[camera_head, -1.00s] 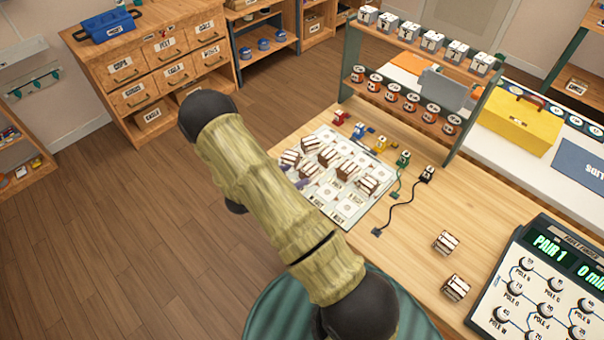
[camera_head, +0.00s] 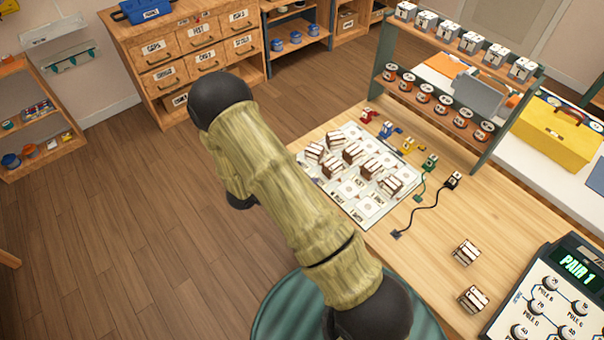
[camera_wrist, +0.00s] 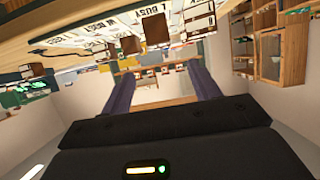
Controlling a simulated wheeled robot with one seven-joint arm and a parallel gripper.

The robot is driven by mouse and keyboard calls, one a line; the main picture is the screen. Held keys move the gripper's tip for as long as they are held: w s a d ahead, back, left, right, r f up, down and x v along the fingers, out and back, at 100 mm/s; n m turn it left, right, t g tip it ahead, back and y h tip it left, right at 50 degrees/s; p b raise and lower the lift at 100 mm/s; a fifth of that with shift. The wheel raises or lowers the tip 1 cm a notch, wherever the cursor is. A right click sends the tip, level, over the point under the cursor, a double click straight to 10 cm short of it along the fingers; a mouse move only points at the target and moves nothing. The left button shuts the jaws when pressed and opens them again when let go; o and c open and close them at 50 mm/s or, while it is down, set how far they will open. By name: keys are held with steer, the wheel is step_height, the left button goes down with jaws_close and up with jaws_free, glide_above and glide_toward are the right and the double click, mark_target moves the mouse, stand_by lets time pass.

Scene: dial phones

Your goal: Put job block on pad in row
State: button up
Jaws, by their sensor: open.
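Several brown-and-white job blocks stand on a white sheet (camera_head: 362,224) printed with rows of square pads, on the wooden bench in the head view. One of these blocks (camera_head: 392,187) is at the sheet's right side. Pads at the near side, such as one pad (camera_head: 349,188), are bare. Two more blocks lie on bare wood to the right, a farther block (camera_head: 466,252) and a nearer block (camera_head: 472,298). In the wrist view my gripper (camera_wrist: 162,88) is open and empty, with the sheet and blocks upside down above it. The head view does not show my fingers.
A two-tier rack (camera_head: 440,105) with spools and white boxes stands behind the sheet. Small coloured plugs and a black cable (camera_head: 428,212) lie between. A dial device (camera_head: 560,295) is at the right edge. Open floor (camera_head: 110,230) lies left of the bench.

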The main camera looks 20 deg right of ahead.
steer(key=w+a+r+n+t+y, duration=0.25)
steer(key=a+r+n+y, duration=0.45)
steer(key=r+y, duration=0.4)
steer(key=s+d+r+n+g, duration=0.1)
steer(key=s+r+n+g, duration=0.1)
steer(key=s, duration=0.6)
steer(key=s+d+r+n+g+y, duration=0.1)
steer(key=s+d+r+n+g, duration=0.1)
steer(key=s+r+n, duration=0.3)
steer(key=s, duration=0.4)
steer(key=shift+y, duration=0.3)
